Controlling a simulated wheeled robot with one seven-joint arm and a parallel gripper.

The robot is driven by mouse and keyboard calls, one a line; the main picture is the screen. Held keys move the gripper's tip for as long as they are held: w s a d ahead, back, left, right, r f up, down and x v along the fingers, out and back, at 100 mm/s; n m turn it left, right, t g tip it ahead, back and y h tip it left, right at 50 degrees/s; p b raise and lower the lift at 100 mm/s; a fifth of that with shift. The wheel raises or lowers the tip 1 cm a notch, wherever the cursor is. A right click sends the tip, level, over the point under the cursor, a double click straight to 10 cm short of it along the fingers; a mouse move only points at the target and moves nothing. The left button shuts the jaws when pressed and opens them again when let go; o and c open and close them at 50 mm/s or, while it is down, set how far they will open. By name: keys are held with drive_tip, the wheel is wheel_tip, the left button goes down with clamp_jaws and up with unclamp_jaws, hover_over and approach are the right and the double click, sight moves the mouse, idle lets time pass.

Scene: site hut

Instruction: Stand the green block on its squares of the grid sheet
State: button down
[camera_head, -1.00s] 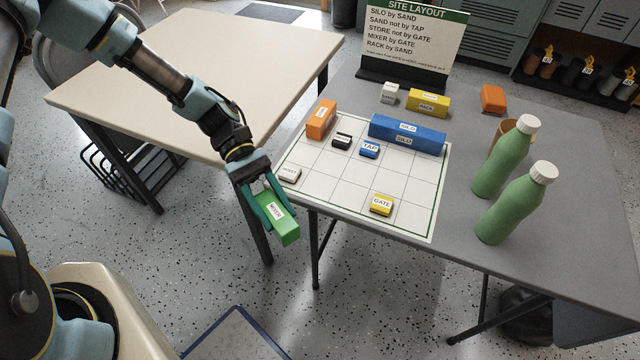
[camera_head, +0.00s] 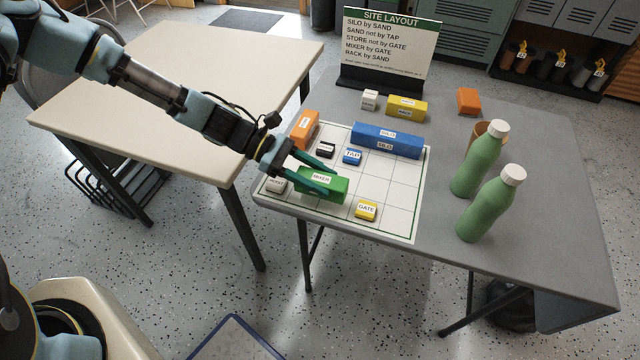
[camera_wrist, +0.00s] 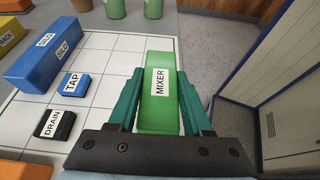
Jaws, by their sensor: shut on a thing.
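The green block labelled MIXER (camera_head: 322,184) is between the fingers of my gripper (camera_head: 314,182). In the wrist view the green block (camera_wrist: 159,92) lies lengthwise between both teal fingers (camera_wrist: 160,105). My gripper is shut on it. The block is over the near part of the white grid sheet (camera_head: 392,195), left of the yellow GATE block (camera_head: 366,210). I cannot tell whether it touches the sheet.
Two green bottles (camera_head: 480,165) (camera_head: 491,205) stand right of the sheet, by a tan cup (camera_head: 478,130). The yellow RACK block (camera_head: 407,108), a white block (camera_head: 370,99) and an orange block (camera_head: 468,101) lie behind it. The SITE LAYOUT sign (camera_head: 389,50) stands at the back.

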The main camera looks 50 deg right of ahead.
drive_tip(key=shift+f+p, duration=0.3)
drive_tip(key=shift+f, duration=1.2)
drive_tip(key=shift+c, duration=1.6)
unclamp_jaws()
drive_tip(key=b+v, duration=0.3)
drive_tip(key=v, duration=0.8)
drive_tip(key=shift+w+a+r, duration=0.2)
drive_tip(key=shift+w+r, duration=0.05)
drive_tip(key=shift+w, duration=0.15)
